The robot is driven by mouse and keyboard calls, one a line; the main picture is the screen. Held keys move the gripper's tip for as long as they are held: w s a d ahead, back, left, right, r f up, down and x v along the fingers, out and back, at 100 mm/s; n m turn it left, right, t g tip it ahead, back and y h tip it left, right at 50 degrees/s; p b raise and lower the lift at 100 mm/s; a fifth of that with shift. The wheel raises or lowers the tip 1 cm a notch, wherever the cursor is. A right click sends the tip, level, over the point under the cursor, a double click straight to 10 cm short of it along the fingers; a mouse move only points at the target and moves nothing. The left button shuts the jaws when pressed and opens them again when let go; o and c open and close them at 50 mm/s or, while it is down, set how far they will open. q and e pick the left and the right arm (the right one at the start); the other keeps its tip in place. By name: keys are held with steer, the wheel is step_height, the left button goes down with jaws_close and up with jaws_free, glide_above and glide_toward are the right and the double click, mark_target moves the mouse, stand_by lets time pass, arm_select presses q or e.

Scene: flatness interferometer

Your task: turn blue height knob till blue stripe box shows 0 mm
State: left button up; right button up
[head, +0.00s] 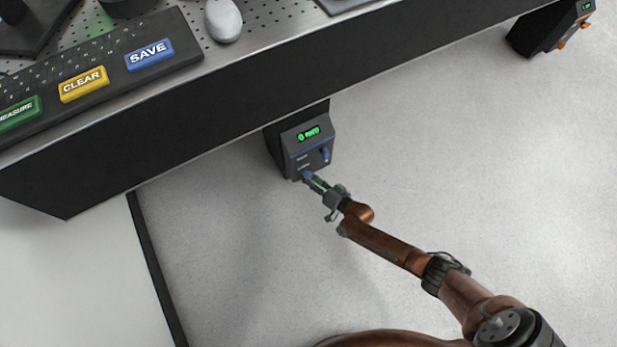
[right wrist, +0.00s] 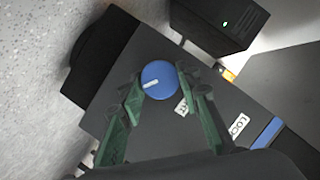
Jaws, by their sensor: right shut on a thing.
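The blue stripe box (head: 296,163) is a dark box on the table's leg, with a blue stripe and a green lit display (head: 309,134). The display seems to read 0 followed by letters, too small to be sure. The blue height knob (head: 308,175) is at the box's lower front. In the right wrist view the knob (right wrist: 159,80) is round with a white pointer line. My right gripper (head: 313,180) is at the knob, its green fingers (right wrist: 166,92) on either side, shut on it. The knob's contact edges are partly hidden by the fingers. My left gripper is not in view.
The table edge (head: 250,103) overhangs the box. On the table lie a keyboard panel (head: 107,68) and a white mouse (head: 223,20). A second box with orange parts (head: 553,30) stands far right. The floor around is clear.

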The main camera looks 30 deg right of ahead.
stand_by(0.4)
steer(key=o, duration=1.2)
steer(key=shift+c, duration=0.2)
steer(key=shift+s, duration=0.1)
steer(key=v, duration=1.1)
steer(key=shift+s+d, duration=0.2)
steer(key=shift+s, duration=0.1)
